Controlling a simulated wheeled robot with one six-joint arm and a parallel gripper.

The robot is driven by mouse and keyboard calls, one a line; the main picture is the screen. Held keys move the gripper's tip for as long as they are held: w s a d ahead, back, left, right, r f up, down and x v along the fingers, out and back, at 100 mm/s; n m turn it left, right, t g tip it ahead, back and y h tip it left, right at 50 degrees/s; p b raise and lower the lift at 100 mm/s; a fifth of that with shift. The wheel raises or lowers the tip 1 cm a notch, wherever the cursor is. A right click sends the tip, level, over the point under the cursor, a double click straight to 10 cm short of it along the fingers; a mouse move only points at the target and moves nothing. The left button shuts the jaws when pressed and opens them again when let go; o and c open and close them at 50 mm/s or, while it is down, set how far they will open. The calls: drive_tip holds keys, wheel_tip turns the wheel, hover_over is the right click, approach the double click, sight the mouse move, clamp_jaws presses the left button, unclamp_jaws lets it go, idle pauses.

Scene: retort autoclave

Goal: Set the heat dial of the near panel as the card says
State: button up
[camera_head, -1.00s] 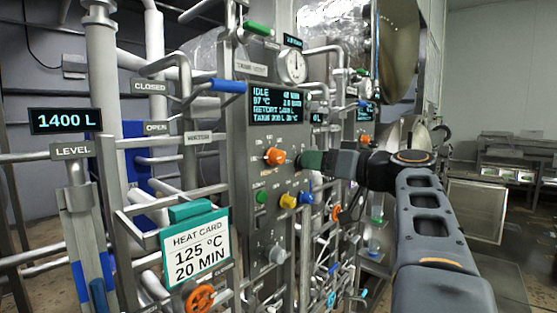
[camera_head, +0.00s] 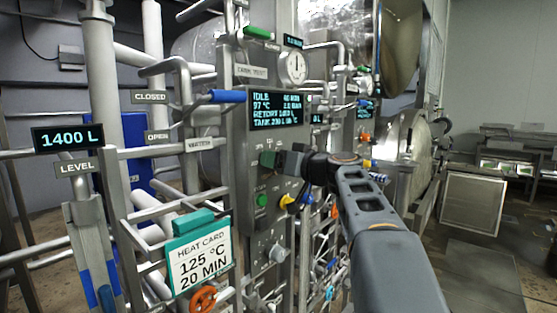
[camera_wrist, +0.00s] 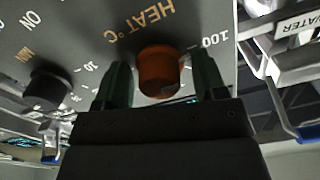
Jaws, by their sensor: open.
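The near panel (camera_head: 239,165) is a grey upright box with a lit screen (camera_head: 276,110) reading IDLE and 97 °C. The heat card (camera_head: 200,259) at the lower left reads 125 °C, 20 MIN. The orange heat dial (camera_wrist: 158,72) shows in the wrist view under the print HEAT °C. In the head view my gripper covers it. My gripper (camera_wrist: 162,84) is open, with one dark green finger on each side of the dial. I cannot tell whether the fingers touch it. In the head view my gripper (camera_head: 268,159) is at the panel face.
A black dial (camera_wrist: 47,88) marked MIN sits beside the heat dial. Below my gripper are a green button (camera_head: 262,200), a yellow knob (camera_head: 287,202) and a grey knob (camera_head: 277,252). Pipes and an orange valve wheel (camera_head: 203,299) crowd the left.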

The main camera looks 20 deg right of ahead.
drive_tip(key=shift+c, duration=0.2)
drive_tip(key=c, duration=0.9)
